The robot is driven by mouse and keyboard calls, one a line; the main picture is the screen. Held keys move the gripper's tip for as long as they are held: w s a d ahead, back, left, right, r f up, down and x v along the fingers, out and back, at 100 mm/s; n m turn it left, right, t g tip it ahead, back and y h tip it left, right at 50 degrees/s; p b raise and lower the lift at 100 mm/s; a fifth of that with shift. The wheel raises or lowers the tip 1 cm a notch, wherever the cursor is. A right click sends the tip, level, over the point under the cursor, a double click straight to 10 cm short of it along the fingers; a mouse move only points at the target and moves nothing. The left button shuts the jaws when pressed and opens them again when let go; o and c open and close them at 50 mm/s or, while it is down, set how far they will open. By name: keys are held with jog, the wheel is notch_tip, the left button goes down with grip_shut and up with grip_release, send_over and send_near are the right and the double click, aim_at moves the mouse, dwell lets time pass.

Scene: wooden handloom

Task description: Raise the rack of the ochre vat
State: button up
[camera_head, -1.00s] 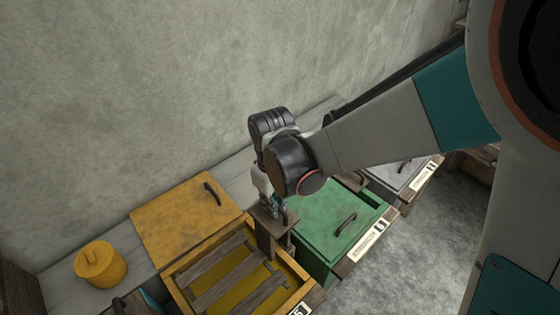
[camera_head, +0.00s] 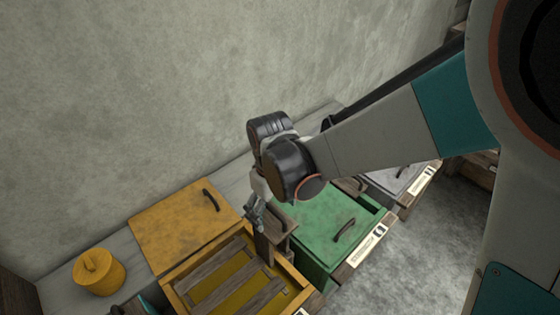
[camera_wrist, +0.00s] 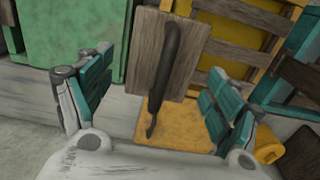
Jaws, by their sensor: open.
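The ochre vat (camera_head: 176,299) stands open in the head view. A rack of wooden slats (camera_head: 252,300) lies across its yellow inside; slats also show in the wrist view (camera_wrist: 240,55). At the vat's far right corner is an upright wooden post (camera_head: 262,246). In the wrist view a wooden board (camera_wrist: 190,50) carries a dark, slim handle (camera_wrist: 167,70). My gripper (camera_wrist: 155,88) is open, with the handle between its two teal-padded fingers and clear space on both sides. In the head view my gripper (camera_head: 256,215) is beside the post; contact cannot be told.
The ochre lid (camera_head: 180,225) with a dark handle lies behind the vat. A yellow lidded pot (camera_head: 98,273) stands at the left. A green-lidded vat (camera_head: 325,230) is close on the right, with a grey one (camera_head: 402,175) beyond. A grey wall rises behind.

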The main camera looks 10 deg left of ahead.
notch_tip(320, 180, up, 7)
jog(key=p, duration=0.4)
jog(key=shift+f, duration=0.2)
